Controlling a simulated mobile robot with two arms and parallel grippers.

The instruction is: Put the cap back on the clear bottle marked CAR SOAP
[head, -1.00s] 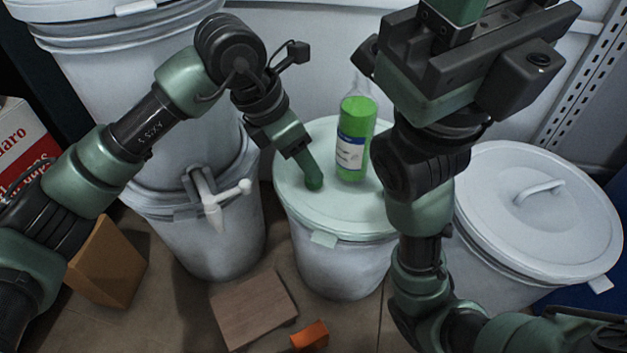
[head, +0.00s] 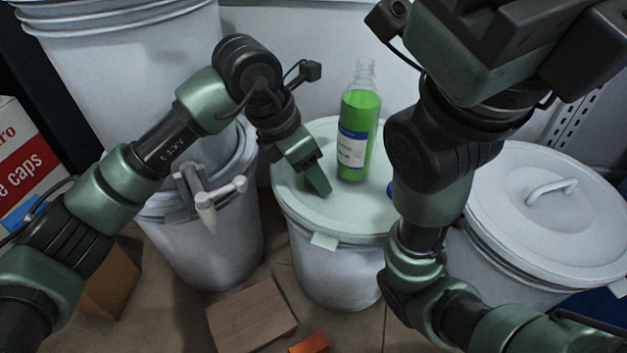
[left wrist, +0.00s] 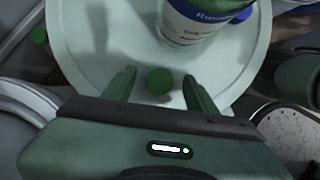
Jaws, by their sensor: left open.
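The clear bottle (head: 358,115) with green liquid stands upright on the pale lid of the middle drum. Its neck is bare, and its label is too small to read; its lower part shows in the left wrist view (left wrist: 200,22). My left gripper (head: 320,186) is open, low over the lid, left of the bottle. In the left wrist view, a round green cap (left wrist: 159,80) lies between its fingertips; the fingers hide it in the head view. A blue cap (left wrist: 242,14) is beyond the bottle's right side. My right gripper (head: 565,40) is at the top right, its fingers out of sight.
The middle drum's lid (head: 300,208) has free room at its front. A wooden block (head: 250,315) and an orange block (head: 309,344) lie on the floor. Another green round thing (left wrist: 39,36) shows left.

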